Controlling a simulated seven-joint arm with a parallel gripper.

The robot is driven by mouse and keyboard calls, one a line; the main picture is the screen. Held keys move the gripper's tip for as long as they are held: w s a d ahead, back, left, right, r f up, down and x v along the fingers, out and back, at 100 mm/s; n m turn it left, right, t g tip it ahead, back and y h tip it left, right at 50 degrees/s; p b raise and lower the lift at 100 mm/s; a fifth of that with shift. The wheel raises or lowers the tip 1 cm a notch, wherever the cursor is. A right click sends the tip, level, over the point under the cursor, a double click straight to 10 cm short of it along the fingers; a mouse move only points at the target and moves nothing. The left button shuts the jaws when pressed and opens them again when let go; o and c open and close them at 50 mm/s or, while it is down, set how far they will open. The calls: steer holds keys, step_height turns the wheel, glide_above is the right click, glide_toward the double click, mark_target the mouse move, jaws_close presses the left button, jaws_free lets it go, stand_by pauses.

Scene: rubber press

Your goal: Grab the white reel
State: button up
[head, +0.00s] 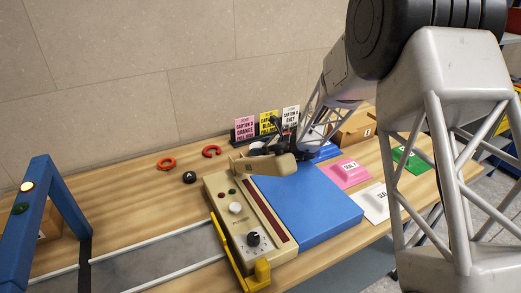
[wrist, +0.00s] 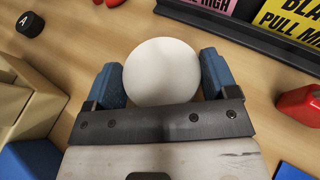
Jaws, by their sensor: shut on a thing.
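The white reel (wrist: 162,72) shows in the wrist view as a round white disc between the two blue finger pads of my gripper (wrist: 163,78). The pads press against its left and right sides, so my gripper is shut on it. The wood table shows below and around it. I cannot tell whether the reel rests on the table or is lifted. In the head view my gripper (head: 272,143) is a small dark shape behind the beige press arm, and the reel is mostly hidden there.
The beige press (head: 246,218) with its blue plate (head: 310,212) stands in front of my gripper. Upright signs (head: 268,122) stand in a black holder behind. A red object (wrist: 299,103) is at right.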

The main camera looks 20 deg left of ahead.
step_height(320, 180, up, 10)
stand_by(0.6)
